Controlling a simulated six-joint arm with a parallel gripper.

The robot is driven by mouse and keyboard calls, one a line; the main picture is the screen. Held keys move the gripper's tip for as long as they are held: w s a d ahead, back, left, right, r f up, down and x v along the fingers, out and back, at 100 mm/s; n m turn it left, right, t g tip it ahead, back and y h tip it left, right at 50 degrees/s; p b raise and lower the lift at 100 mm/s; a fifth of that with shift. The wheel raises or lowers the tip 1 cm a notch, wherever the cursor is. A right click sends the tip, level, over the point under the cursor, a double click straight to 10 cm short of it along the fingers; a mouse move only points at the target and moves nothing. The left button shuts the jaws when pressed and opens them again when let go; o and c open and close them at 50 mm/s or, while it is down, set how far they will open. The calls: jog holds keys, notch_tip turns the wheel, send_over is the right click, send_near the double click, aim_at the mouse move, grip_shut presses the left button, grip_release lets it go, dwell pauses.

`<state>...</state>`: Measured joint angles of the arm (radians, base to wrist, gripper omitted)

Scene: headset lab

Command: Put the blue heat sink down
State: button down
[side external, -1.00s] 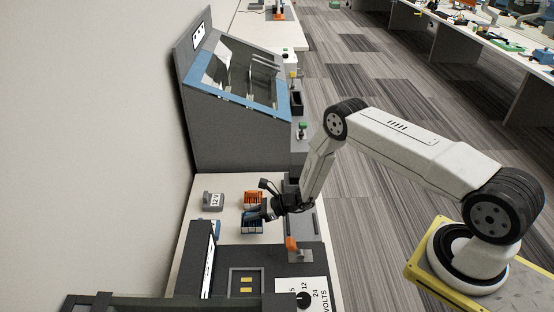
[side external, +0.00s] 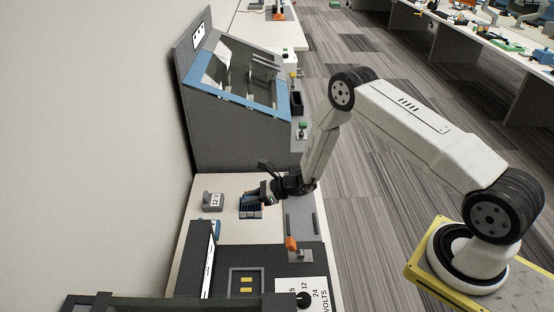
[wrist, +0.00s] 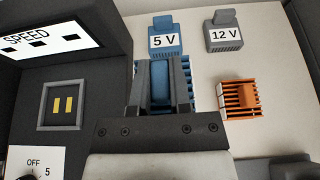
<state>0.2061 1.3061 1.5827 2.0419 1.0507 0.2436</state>
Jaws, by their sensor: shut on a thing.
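The blue heat sink (side external: 250,209) is a finned block. My gripper (side external: 266,194) is shut on it. In the wrist view the blue heat sink (wrist: 160,82) is between the two dark fingers, with white-edged fins showing on both sides. It appears held above the pale bench top (side external: 240,232), but the exact gap below it cannot be told. The orange heat sink (wrist: 240,97) lies on the bench to the right of my gripper in the wrist view. In the side view it is mostly hidden behind the gripper and the blue heat sink.
A blue 5 V block (wrist: 166,40) and a grey 12 V block (wrist: 225,34) stand beyond the fingers. A dark panel has a square recess with yellow contacts (wrist: 63,105). An orange-handled lever (side external: 292,244) stands on the near right.

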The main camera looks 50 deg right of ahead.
dwell(0.4)
jog(key=shift+s+d, duration=0.2)
jog(key=shift+d, duration=0.05)
jog(key=s+d+r, duration=0.2)
jog(key=s+d, duration=0.3)
jog(key=s, duration=0.6)
jog(key=s+d+r, duration=0.2)
jog(key=s+d, duration=0.3)
jog(key=s, duration=0.7)
jog(key=shift+s, duration=0.3)
jog(key=w+d+f, duration=0.2)
jog(key=w+f, duration=0.7)
jog(key=w, duration=0.4)
jog(key=shift+w+d+f, duration=0.15)
jog(key=shift+d, duration=0.1)
